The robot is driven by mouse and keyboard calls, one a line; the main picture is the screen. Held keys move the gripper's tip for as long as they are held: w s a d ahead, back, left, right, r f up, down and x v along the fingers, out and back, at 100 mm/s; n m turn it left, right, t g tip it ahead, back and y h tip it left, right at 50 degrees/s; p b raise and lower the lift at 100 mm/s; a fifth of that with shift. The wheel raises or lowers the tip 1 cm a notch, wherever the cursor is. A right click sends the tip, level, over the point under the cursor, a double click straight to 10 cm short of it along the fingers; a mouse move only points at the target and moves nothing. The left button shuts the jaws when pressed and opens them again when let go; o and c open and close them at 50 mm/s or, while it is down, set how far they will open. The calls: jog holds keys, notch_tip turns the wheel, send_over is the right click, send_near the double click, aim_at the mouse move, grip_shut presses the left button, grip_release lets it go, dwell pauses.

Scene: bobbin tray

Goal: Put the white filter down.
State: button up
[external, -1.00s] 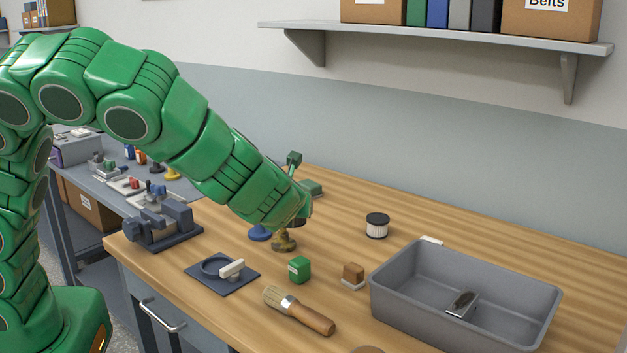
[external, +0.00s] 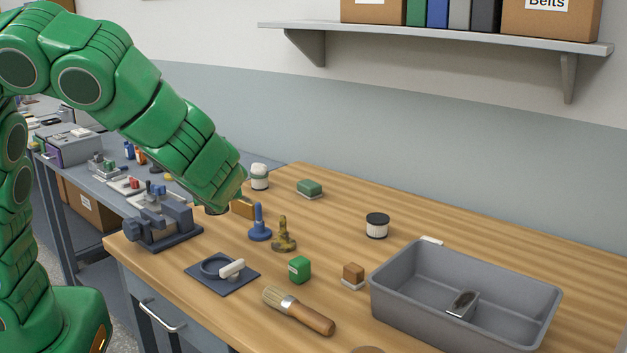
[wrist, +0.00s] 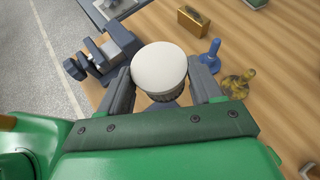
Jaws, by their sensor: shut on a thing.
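The white filter (wrist: 159,66) is between the two fingers of my gripper (wrist: 165,78) in the wrist view. Its round white top faces the camera, and a dark ribbed side shows below. My gripper is shut on it. In the external view my gripper (external: 216,208) is above the left part of the wooden bench, between the dark grey vise (external: 165,225) and the blue knobbed piece (external: 260,225). The arm hides the filter there. I cannot tell whether the filter touches the bench.
A gold-brown block (external: 243,208) and a mottled knobbed piece (external: 284,236) stand close by on the right. A white jar (external: 259,177) stands behind. A black-capped filter (external: 377,226) and a grey bin (external: 398,303) are farther right. Clear wood lies around the black-capped filter.

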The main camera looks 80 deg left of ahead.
jog(key=s+n+g+h, duration=0.2)
jog(key=s+n+g, duration=0.3)
jog(key=s, duration=0.7)
jog(key=shift+w+a+f, duration=1.3)
jog(key=shift+w+f, duration=0.25)
jog(key=shift+w, duration=0.2)
jog(key=shift+w+a+f, duration=1.3)
jog(key=shift+w+f, duration=0.25)
jog(key=shift+w, duration=0.25)
jog(key=shift+w+a+f, duration=1.3)
jog(key=shift+w+f, duration=0.25)
jog(key=shift+w, duration=0.2)
jog(key=shift+w+a+f, duration=0.2)
jog(key=shift+f, duration=1.6)
jog(key=o, duration=1.1)
jog(key=shift+f, duration=0.1)
jog(key=shift+c, duration=0.2)
